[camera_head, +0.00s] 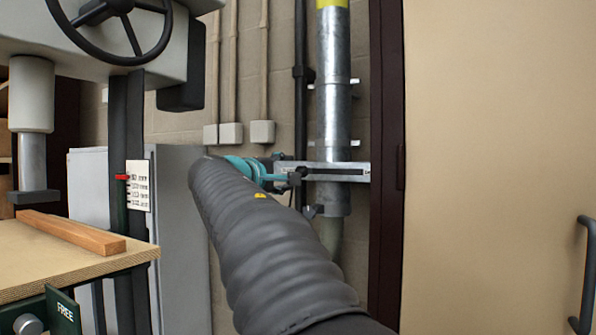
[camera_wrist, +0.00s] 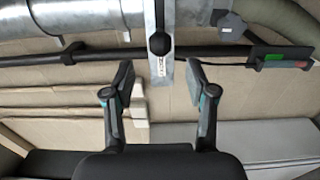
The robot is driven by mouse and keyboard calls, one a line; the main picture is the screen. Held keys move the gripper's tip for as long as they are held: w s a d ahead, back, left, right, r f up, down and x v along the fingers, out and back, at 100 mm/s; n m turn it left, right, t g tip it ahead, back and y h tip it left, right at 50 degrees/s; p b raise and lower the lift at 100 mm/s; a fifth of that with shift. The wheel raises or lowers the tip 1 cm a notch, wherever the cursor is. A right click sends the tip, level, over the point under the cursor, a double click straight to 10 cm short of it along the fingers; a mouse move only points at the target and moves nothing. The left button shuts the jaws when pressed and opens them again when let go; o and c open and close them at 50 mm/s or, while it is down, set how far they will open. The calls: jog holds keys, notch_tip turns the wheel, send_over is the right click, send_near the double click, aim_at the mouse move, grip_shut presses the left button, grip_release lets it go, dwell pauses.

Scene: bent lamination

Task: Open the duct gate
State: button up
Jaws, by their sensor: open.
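The duct (camera_head: 333,110) is a vertical galvanized metal pipe on the wall, right of centre in the head view. Its gate (camera_head: 345,172) is a flat pale metal slide crossing the pipe low down. In the wrist view the duct (camera_wrist: 85,17) runs across the top, and the gate's strip (camera_wrist: 161,72) sticks out from it, with a dark round knob (camera_wrist: 159,43) on it. My gripper (camera_wrist: 159,68) is open, with one finger on each side of the strip and a visible gap to both. In the head view my arm partly hides the gripper (camera_head: 283,176).
A machine with a black handwheel (camera_head: 120,30) and a wooden table (camera_head: 70,262) stands at the left. A grey cabinet (camera_head: 172,220) is behind it. A dark thin pipe (camera_head: 300,90) runs beside the duct. A beige door (camera_head: 500,130) with a dark frame is at the right.

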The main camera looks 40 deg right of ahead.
aim_at(302, 172)
jog(key=p+x, duration=0.1)
jog(key=x, duration=0.7)
jog(key=shift+w+d, duration=0.1)
jog(key=shift+d, duration=0.15)
grip_shut()
